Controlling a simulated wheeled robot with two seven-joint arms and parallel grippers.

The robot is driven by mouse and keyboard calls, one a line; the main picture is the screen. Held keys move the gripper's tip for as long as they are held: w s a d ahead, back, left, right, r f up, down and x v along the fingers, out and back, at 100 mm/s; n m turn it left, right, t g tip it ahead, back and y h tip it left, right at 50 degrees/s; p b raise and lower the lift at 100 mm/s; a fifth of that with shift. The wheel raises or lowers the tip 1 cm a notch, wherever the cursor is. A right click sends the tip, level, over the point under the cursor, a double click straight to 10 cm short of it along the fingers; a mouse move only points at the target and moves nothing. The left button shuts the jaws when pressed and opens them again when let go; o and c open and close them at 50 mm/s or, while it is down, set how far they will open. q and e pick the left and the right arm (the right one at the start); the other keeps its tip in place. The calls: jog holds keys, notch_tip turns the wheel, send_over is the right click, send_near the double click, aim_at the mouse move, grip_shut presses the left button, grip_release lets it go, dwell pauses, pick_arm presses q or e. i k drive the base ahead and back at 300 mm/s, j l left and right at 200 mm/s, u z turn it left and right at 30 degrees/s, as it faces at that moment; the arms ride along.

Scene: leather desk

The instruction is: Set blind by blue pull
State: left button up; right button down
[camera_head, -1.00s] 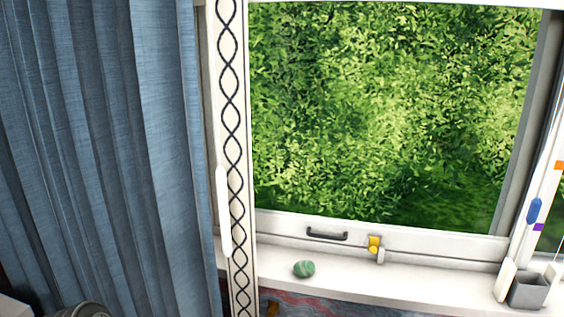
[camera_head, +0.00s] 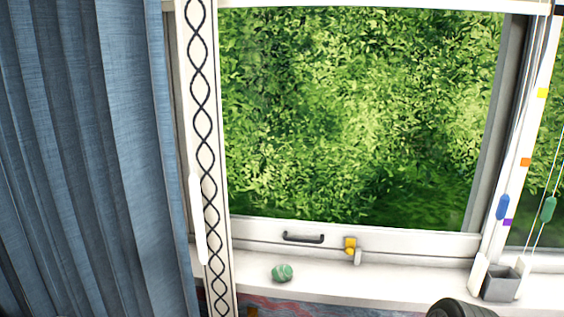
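The blue pull (camera_head: 502,207) hangs on a cord at the right side of the window frame. It is between the orange mark (camera_head: 525,161) and the purple mark (camera_head: 507,222), close to the purple one. A yellow mark (camera_head: 542,92) is higher up on the same frame post. A green pull (camera_head: 548,209) hangs on another cord farther right. Neither of my grippers shows.
A grey box (camera_head: 501,284) stands on the white sill (camera_head: 390,285) below the blue pull. A green striped stone (camera_head: 282,272) lies on the sill. A yellow-tipped latch (camera_head: 350,246) and dark handle (camera_head: 303,238) are on the lower sash. A blue curtain (camera_head: 80,150) fills the left.

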aim_at(504, 200)
jog(key=z, duration=1.45)
